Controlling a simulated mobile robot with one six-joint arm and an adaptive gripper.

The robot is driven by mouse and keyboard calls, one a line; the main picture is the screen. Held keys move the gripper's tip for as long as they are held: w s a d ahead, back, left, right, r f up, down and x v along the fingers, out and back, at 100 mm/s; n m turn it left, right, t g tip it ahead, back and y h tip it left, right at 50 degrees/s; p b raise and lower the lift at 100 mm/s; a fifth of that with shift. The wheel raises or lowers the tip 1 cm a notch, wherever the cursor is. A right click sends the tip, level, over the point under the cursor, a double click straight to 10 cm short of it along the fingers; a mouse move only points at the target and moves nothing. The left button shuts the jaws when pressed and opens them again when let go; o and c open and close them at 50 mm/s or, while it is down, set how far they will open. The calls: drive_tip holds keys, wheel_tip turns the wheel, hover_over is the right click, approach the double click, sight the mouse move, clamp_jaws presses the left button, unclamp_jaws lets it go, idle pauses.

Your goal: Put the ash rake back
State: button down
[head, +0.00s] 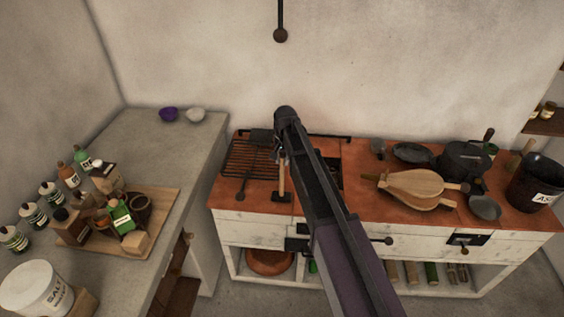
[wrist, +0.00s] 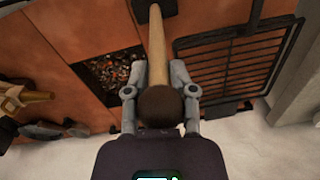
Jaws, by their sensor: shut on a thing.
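The ash rake has a pale wooden handle (head: 282,172) and a dark block-like head at its lower end. In the wrist view the handle (wrist: 157,45) runs away from me to the dark head at the top edge. A dark round end of the handle is close to the camera, between the fingers. My gripper (wrist: 160,80) is shut on the handle near this end. In the head view my gripper (head: 280,150) is partly hidden by my arm. The rake hangs about upright over the front of the red stove top (head: 240,201); whether its head touches the surface is unclear.
A black grill rack (head: 250,157) with a dark utensil lies left of the rake. A fire opening with embers (wrist: 115,72) is beside it. Bellows (head: 415,188), pans and a labelled black bucket (head: 535,185) stand to the right. A dark rod (head: 280,34) hangs on the wall.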

drive_tip(key=shift+f, duration=0.15)
drive_tip(key=shift+c, duration=2.1)
unclamp_jaws()
drive_tip(key=shift+r, duration=0.25)
drive_tip(key=r+p, duration=1.1)
drive_tip(key=p, duration=0.1)
drive_tip(key=shift+d+r, duration=0.35)
drive_tip(key=shift+r, duration=0.05)
drive_tip(key=shift+s+d, duration=0.1)
drive_tip(key=s+d+n, duration=0.2)
drive_tip(key=s+d, duration=2)
drive_tip(key=s, duration=0.3)
drive_tip(key=shift+s+d+n+h, duration=0.15)
drive_tip(key=shift+s+n+h, duration=0.15)
drive_tip(key=shift+s, duration=0.1)
